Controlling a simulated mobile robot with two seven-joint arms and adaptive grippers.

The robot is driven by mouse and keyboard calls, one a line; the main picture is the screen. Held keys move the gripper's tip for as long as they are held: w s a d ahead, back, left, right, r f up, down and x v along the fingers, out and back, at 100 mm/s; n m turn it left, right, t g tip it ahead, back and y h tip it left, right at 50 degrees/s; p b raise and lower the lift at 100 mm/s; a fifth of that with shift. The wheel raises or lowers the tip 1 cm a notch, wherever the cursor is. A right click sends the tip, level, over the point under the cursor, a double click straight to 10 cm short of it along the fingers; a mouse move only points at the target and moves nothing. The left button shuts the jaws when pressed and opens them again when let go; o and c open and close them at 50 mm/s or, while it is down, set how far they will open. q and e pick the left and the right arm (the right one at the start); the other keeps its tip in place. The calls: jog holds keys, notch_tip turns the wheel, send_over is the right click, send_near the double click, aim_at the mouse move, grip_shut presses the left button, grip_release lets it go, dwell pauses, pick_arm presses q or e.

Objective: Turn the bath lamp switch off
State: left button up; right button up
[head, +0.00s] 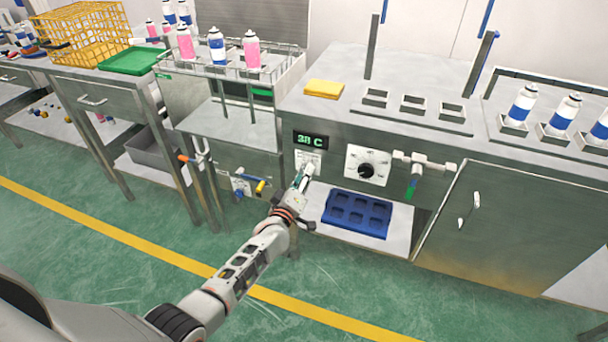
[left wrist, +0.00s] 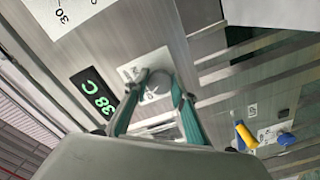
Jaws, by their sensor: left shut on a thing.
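The switch plate (head: 309,157) is a small white panel just below the green 38 C display (head: 310,140) on the bath's steel front. My left gripper (head: 303,178) reaches up to it and covers its lower part. In the left wrist view the two fingertips (left wrist: 160,82) close in over the white plate (left wrist: 154,95) and are shut on the small switch there. The switch itself is mostly hidden by the fingers, and its position cannot be read. The display also shows in the left wrist view (left wrist: 94,96). My right gripper is not in view.
A white dial panel (head: 367,165) is right of the switch, with a valve (head: 425,162) beyond it. A blue tray (head: 357,213) lies on the lower shelf. A yellow-handled valve (head: 261,186) is to the left. Cans stand in racks above.

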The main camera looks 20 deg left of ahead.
pick_arm(q)
jog(key=shift+f+n, duration=0.1)
jog(key=shift+n, duration=0.2)
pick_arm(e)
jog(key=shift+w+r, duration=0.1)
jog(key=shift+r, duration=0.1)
pick_arm(q)
jog(key=o, duration=1.1)
jog(key=shift+s, duration=0.1)
jog(key=s, duration=1.2)
jog(key=shift+a, duration=0.2)
